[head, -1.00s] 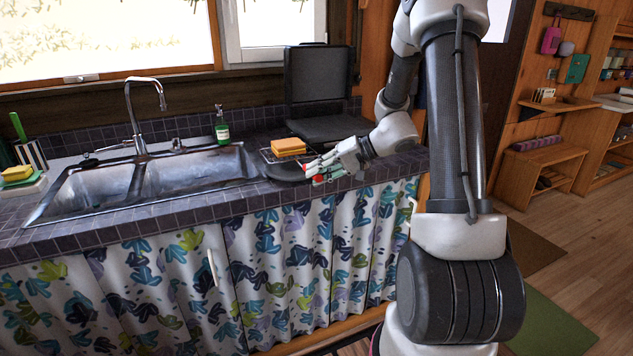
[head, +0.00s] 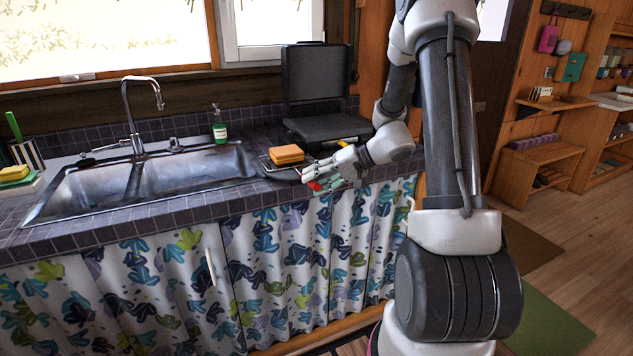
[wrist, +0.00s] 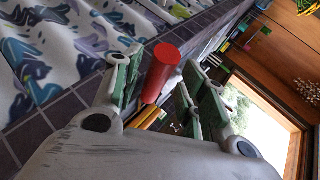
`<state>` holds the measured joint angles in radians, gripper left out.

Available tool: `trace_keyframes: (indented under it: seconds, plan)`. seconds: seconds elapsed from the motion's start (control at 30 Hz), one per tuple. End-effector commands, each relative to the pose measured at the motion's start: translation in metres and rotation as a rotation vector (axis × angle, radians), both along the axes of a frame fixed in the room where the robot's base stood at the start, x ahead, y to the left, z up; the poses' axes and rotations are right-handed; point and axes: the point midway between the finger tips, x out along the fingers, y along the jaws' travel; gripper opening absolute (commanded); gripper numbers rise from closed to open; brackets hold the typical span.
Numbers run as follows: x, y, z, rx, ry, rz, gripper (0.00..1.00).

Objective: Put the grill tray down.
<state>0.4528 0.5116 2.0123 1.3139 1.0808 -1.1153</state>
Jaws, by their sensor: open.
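Whether the tray fully rests on the counter is hard to tell. My gripper (head: 315,178) is at its right side. In the wrist view my gripper (wrist: 160,64) is open, with a red handle (wrist: 163,72) between its fingers. The red also shows below the fingers in the head view (head: 314,186). My fingers hide part of the tray's right side.
An open black grill (head: 318,90) stands behind the tray. A green bottle (head: 219,125) and the steel sink (head: 195,168) are to the left. A patterned curtain (head: 290,255) hangs below the tiled counter edge (head: 200,208).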

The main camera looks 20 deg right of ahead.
Motion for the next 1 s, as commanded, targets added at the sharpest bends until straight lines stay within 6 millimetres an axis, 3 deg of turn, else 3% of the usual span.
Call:
trace_keyframes:
  seconds: [0.4,0.63,0.73,0.83,1.0]
  plan:
    - [-0.037,-0.061,0.042,-0.002,-0.002,-0.005,0.42]
    - [-0.052,-0.083,0.059,-0.001,-0.001,-0.001,0.42]
    - [-0.060,-0.079,0.066,-0.018,0.014,0.018,0.42]
    - [-0.081,-0.058,0.082,-0.079,0.061,0.072,0.42]
    - [-0.152,-0.014,0.114,-0.305,0.177,0.186,0.42]
